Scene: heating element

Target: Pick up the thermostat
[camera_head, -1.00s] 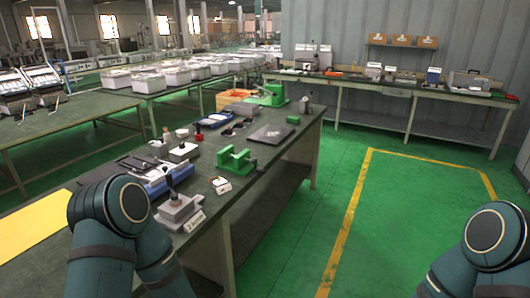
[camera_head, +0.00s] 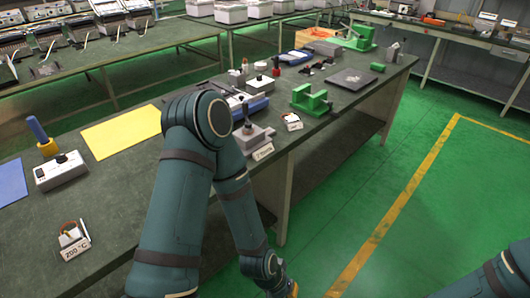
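I cannot tell for sure which thing is the thermostat. A small device with coloured wires and a "200 °C" card (camera_head: 72,239) lies on the near left of the dark workbench (camera_head: 120,195). A white box with a black knob (camera_head: 61,171) stands behind it. Another small item with a white card (camera_head: 292,121) lies near the bench's right edge.
A blue-handled tool with a yellow base (camera_head: 46,147), a yellow sheet (camera_head: 122,131) and a blue sheet (camera_head: 11,181) are on the left of the bench. A grey block with a black knob (camera_head: 253,138) and a green vise (camera_head: 309,100) are farther right. Green floor (camera_head: 400,200) is open at right.

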